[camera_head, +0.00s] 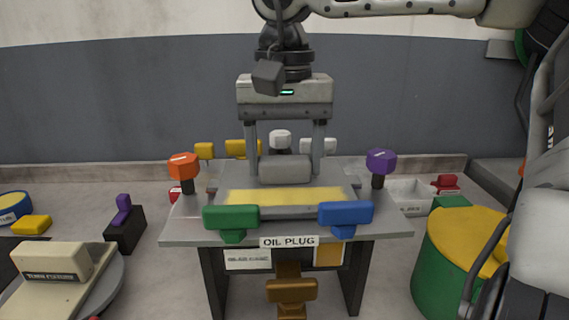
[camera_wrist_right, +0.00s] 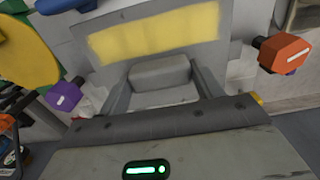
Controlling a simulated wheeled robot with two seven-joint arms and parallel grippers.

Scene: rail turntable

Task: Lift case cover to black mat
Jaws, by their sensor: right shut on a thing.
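The case cover is taken to be the grey plate with a worn yellow panel (camera_head: 285,196) and a grey block handle (camera_head: 285,169) at its back. It lies over the middle of the grey workbench (camera_head: 190,237); any gap beneath it cannot be judged. My right gripper (camera_head: 285,166) points down, its two fingers shut on the sides of the handle. The right wrist view shows the handle (camera_wrist_right: 160,72) between the fingers and the yellow panel (camera_wrist_right: 155,35) beyond. My left gripper is not in view. I cannot pick out the black mat with certainty.
Around the cover stand orange (camera_head: 184,166), purple (camera_head: 381,161), green (camera_head: 231,219) and blue (camera_head: 345,214) handles. A brown handle (camera_head: 291,291) is below the "OIL PLUG" label (camera_head: 289,242). A beige-topped turntable (camera_head: 100,290) is left, a green-yellow drum (camera_head: 445,270) right.

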